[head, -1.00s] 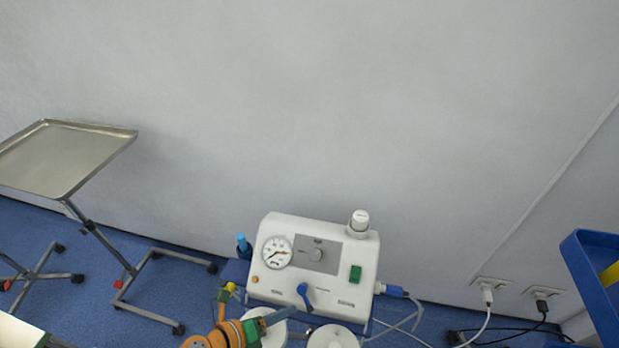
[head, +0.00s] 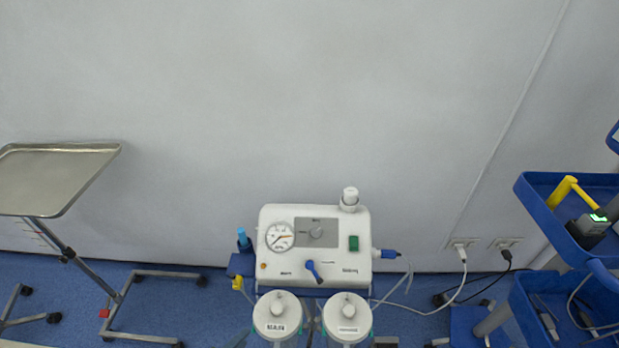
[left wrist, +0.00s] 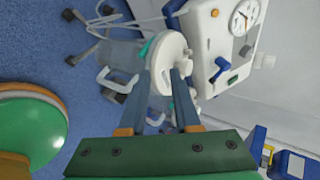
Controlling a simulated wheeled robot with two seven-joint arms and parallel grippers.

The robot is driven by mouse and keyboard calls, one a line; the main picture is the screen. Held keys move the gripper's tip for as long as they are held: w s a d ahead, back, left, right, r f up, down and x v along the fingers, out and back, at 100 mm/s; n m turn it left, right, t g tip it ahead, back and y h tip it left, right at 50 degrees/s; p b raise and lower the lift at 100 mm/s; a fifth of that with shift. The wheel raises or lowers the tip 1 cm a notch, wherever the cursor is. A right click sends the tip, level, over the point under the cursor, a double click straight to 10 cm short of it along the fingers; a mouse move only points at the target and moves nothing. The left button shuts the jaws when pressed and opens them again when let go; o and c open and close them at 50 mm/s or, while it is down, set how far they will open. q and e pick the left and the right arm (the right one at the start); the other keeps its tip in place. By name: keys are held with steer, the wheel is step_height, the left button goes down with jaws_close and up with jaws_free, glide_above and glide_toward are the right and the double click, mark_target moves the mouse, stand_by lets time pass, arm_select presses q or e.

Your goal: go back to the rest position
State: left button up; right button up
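The suction machine (head: 290,262), a white box with a dial, a green switch and a blue lever, stands against the wall in the head view. Two canisters with white lids sit below its front, a left canister (head: 277,316) and a right canister (head: 347,318). My left gripper (left wrist: 155,76) shows two blue-grey fingers apart with nothing held between them in the left wrist view. A white canister lid (left wrist: 168,62) appears beyond the fingertips. My right gripper is not in view.
A metal tray stand (head: 60,180) is at the left. A blue cart (head: 560,215) with a yellow-handled device stands at the right. Cables run from wall sockets (head: 462,243) across the blue floor. Blue floor shows between the tray stand and the machine.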

arm_select(q)
steer(key=s+a+f+n+g+y, duration=0.4)
steer(key=s+a+f+n, duration=0.1)
steer(key=s+f+n, duration=0.75)
steer(key=s+d+f+n+g, duration=0.1)
steer(key=s+n+g, duration=0.1)
steer(key=s+n, duration=0.2)
steer(key=s+d+f+n+g, duration=0.1)
steer(key=s+n, duration=0.3)
steer(key=s, duration=0.4)
steer(key=shift+d+f+g, duration=0.25)
steer(key=shift+f+g, duration=0.4)
steer(key=shift+g, duration=0.15)
steer(key=shift+w, duration=0.1)
